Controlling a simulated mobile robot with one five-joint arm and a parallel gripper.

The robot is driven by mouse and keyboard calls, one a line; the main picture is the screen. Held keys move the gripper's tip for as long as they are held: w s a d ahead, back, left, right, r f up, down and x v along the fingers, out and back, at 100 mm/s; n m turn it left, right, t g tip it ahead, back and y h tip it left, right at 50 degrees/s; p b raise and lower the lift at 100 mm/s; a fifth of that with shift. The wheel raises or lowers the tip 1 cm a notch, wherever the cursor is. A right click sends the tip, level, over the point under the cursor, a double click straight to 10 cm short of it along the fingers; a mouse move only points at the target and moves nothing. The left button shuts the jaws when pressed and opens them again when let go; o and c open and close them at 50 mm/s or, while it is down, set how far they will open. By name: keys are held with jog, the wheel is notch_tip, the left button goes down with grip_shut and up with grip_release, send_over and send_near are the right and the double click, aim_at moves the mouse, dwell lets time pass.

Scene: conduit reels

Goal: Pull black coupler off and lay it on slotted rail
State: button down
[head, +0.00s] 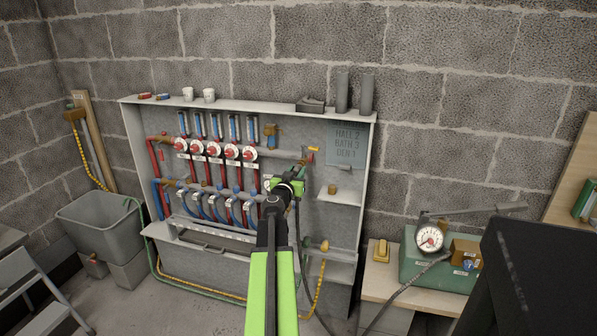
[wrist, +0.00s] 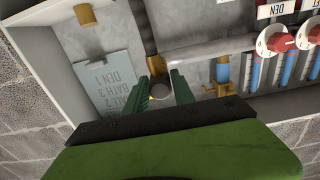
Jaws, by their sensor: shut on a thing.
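My gripper (head: 288,187) is in front of the right part of the manifold cabinet, at the end of the pipe bars. Its green jaws (wrist: 167,90) are shut on a small round piece that I take for the black coupler (head: 298,188). In the wrist view a pale grey round end shows between the fingers, with a brass fitting and a dark tube just beyond. Whether the coupler is still seated on its pipe I cannot tell. A pale slotted strip, likely the slotted rail (head: 213,230), runs below the blue hoses at the lower left.
Red-knobbed valves (head: 215,149) and blue hoses (head: 215,208) fill the cabinet's left half. A small shelf (head: 340,194) with a brass piece is to the right. A bench (head: 380,288) with a pressure gauge (head: 429,237) stands farther right. A grey tub (head: 100,230) stands left.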

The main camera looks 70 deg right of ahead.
aim_at(296, 174)
jog(key=shift+s+a, duration=0.15)
jog(key=shift+a, duration=2.1)
